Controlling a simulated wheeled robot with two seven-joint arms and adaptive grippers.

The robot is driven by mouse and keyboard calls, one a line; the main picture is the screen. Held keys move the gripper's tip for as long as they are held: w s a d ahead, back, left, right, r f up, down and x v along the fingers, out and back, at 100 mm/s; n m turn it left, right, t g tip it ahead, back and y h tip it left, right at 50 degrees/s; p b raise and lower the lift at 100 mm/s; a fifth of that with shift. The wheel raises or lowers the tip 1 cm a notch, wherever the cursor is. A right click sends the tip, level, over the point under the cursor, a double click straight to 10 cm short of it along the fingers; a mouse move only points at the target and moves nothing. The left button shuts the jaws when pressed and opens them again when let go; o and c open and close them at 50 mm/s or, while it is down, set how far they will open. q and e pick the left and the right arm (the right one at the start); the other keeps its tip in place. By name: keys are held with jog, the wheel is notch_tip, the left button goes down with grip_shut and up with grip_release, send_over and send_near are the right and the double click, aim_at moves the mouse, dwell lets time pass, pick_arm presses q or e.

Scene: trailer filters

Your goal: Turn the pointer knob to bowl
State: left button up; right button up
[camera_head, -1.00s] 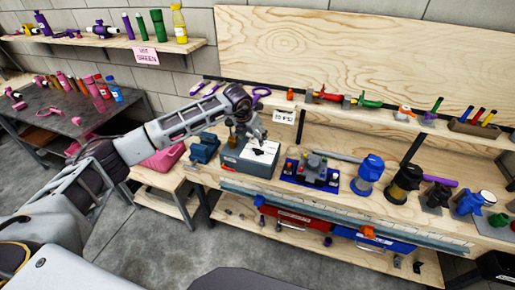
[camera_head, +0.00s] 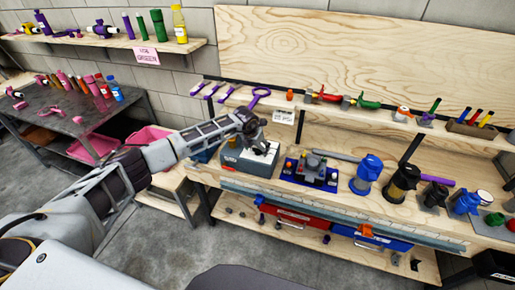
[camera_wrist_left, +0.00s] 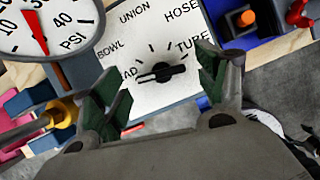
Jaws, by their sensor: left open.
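The black pointer knob (camera_wrist_left: 162,72) sits on a white dial plate (camera_wrist_left: 150,104) with tick marks. The words BOWL, UNION and HOSE read around it; labels ending in "AD" and "TURE" are partly covered by the fingers. The knob's bar lies roughly sideways, with a thin pale line on its left part, below and right of BOWL. My left gripper (camera_wrist_left: 165,88) is open, with one green-padded finger on each side of the knob and apart from it. In the head view my left gripper (camera_head: 252,130) is over the grey box (camera_head: 247,164), hiding the knob. My right gripper is out of view.
A pressure gauge (camera_wrist_left: 50,24) with a red needle is close at the upper left of the wrist view. A blue-based fixture (camera_head: 311,174) stands right of the box, and a blue jar-like part (camera_head: 367,174) beyond it. Purple tools (camera_head: 228,92) lie on the ledge behind.

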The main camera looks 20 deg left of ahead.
pick_arm(q)
jog(key=shift+w+f, duration=0.15)
jog(key=shift+f, duration=0.35)
jog(key=shift+c, duration=0.2)
jog(key=c, duration=1)
